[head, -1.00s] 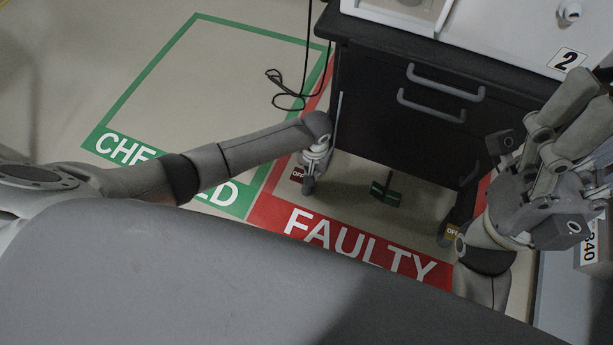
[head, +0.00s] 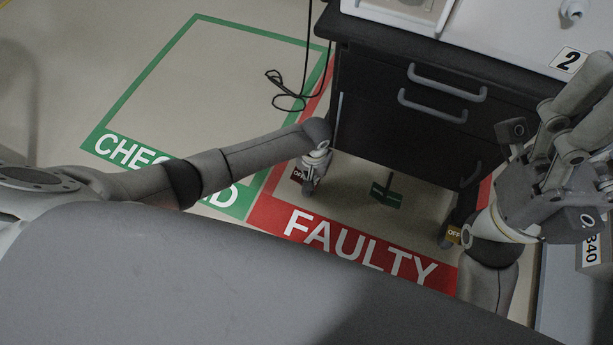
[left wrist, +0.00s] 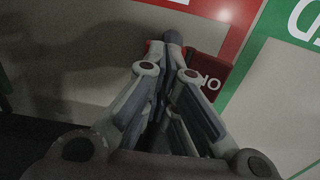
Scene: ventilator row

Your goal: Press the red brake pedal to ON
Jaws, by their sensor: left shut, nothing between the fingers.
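The red brake pedal (head: 297,174) sits low at the left corner of the black cart. Its label starts "OF" in the head view; my gripper hides the rest. My left gripper (head: 309,190) is shut and empty, pointing down beside the pedal. In the left wrist view the pedal (left wrist: 208,66) lies just right of my closed fingertips (left wrist: 172,42), partly behind a finger. I cannot tell whether they touch it. My right gripper (head: 590,90) is raised at the right, away from the pedal; its fingertips run toward the picture edge.
The black cart (head: 395,125) with drawer handles stands close behind my left gripper.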

